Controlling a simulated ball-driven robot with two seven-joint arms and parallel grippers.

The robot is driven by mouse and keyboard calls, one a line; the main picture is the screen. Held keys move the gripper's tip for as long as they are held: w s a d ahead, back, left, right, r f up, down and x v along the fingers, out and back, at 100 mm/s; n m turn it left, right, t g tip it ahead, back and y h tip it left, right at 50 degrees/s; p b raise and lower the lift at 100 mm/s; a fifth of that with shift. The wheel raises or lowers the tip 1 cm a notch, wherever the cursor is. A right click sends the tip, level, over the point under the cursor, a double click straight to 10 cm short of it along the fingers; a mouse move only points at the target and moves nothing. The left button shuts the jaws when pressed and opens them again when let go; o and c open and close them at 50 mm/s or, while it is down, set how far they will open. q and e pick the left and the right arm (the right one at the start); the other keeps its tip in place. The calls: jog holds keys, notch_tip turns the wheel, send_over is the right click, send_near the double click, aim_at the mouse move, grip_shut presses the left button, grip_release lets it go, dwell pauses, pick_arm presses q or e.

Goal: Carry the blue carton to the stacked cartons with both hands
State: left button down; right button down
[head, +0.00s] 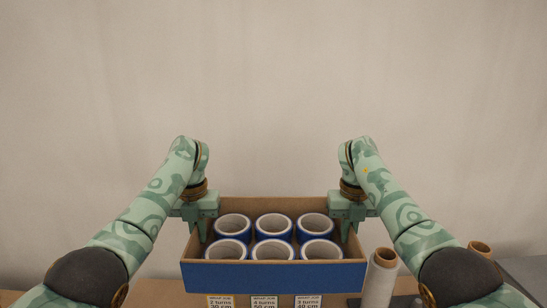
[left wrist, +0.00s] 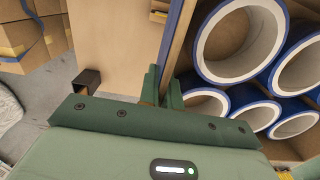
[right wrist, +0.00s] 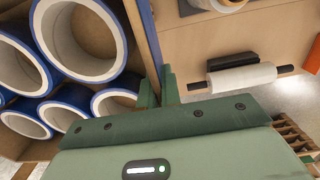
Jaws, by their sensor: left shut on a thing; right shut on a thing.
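The blue carton (head: 273,275) is an open box with a blue outside and brown inside. It holds several blue-and-white tape rolls (head: 273,227) standing in two rows. My left gripper (head: 203,222) is shut on the carton's left wall; in the left wrist view its fingers (left wrist: 166,95) pinch the wall's edge. My right gripper (head: 344,222) is shut on the right wall, and its fingers (right wrist: 156,95) pinch that edge in the right wrist view. The carton looks level and lifted over the wooden table.
A wooden table (head: 165,288) lies below the carton, with several labels (head: 265,301) at its front. A pale film roll (head: 380,275) and a brown-cored roll (head: 479,252) stand at the right. In the right wrist view a white roll on a bar (right wrist: 243,78) juts from the table's side.

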aim_at(188, 253)
pick_arm(q)
jog(key=shift+a, duration=0.35)
pick_arm(e)
jog(key=shift+d, duration=0.35)
